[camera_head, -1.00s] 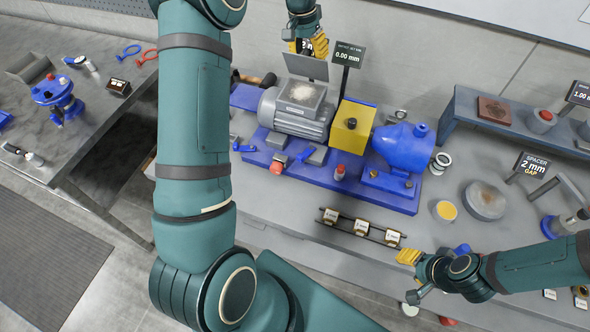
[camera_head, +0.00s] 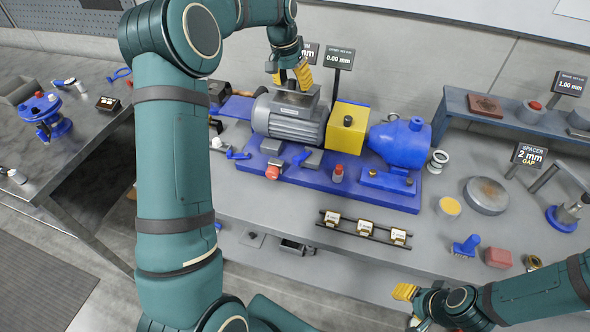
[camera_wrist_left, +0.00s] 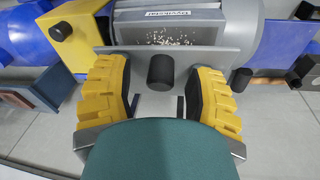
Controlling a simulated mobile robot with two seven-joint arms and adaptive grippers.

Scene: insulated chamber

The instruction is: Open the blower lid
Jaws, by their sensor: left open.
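The blower is the grey motor-like body (camera_head: 288,126) on a blue base, with a blue housing (camera_head: 402,143) to its right. Its grey lid (camera_head: 296,97) is on top, raised at a tilt. In the left wrist view, pale specks (camera_wrist_left: 172,37) show in the opening beyond the lid's edge. My left gripper (camera_head: 291,77) is open just behind the lid. In the left wrist view its yellow fingers (camera_wrist_left: 160,95) stand either side of a black knob (camera_wrist_left: 161,71), apart from it. My right gripper (camera_head: 404,292) is low at the front right; its opening is unclear.
A yellow box (camera_head: 347,129) stands between the motor and blue housing. Display signs (camera_head: 340,58) rise behind. A rack of small blocks (camera_head: 364,228) lies in front. A raised shelf (camera_head: 510,121) and a round grey disc (camera_head: 486,195) are to the right.

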